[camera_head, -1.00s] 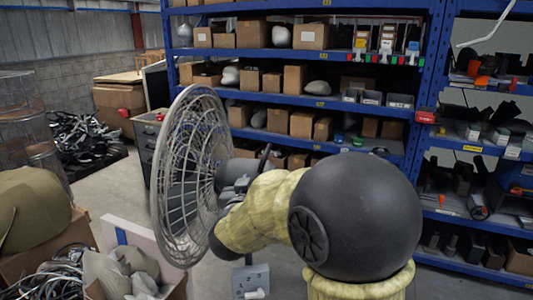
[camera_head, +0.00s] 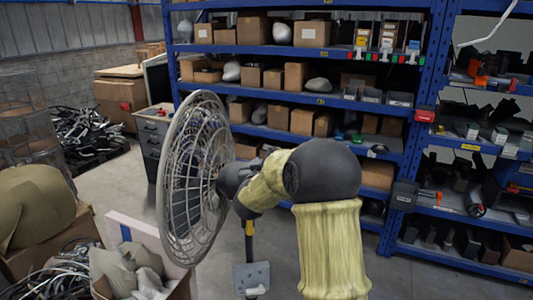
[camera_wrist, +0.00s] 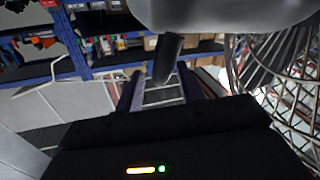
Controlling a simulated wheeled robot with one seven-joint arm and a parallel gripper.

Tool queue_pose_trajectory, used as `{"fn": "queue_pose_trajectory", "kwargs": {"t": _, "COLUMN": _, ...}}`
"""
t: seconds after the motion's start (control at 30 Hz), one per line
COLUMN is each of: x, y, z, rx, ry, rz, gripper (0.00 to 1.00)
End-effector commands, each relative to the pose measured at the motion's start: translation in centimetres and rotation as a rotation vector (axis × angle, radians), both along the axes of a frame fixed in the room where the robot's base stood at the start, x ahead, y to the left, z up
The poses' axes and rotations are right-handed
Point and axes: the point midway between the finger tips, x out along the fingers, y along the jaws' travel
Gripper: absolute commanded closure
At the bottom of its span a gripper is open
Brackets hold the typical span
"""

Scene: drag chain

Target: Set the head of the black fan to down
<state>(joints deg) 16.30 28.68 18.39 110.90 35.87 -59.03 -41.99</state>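The black fan's round wire head (camera_head: 190,180) stands left of centre in the head view, upright and facing left. Its pole (camera_head: 249,245) and a grey control box (camera_head: 251,278) show below. In the wrist view its grille (camera_wrist: 275,75) is at the right and its grey motor housing (camera_wrist: 225,12) at the top. A dark handle (camera_wrist: 168,58) hangs below the housing. My gripper (camera_wrist: 160,78) is open, its two fingers either side of the handle's lower end, with gaps visible. In the head view my arm hides the gripper and the handle.
Blue shelving (camera_head: 300,95) with cardboard boxes fills the back. A grey drawer cabinet (camera_head: 152,140) stands behind the fan. Open boxes with a tan hat-like object (camera_head: 38,205), sacks and cables stand at the front left. The floor right of my arm looks clear.

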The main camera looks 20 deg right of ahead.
Motion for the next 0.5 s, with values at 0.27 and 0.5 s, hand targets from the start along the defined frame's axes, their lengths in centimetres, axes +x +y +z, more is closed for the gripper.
{"fn": "queue_pose_trajectory", "kwargs": {"t": 0.27, "x": 2.6, "y": -1.6, "z": 0.1, "rx": 0.001, "ry": 0.000, "rz": -0.002, "gripper": 0.62}}
{"fn": "queue_pose_trajectory", "kwargs": {"t": 0.5, "x": 2.8, "y": -1.6, "z": -0.1, "rx": 0.000, "ry": 0.000, "rz": 0.000, "gripper": 0.62}}
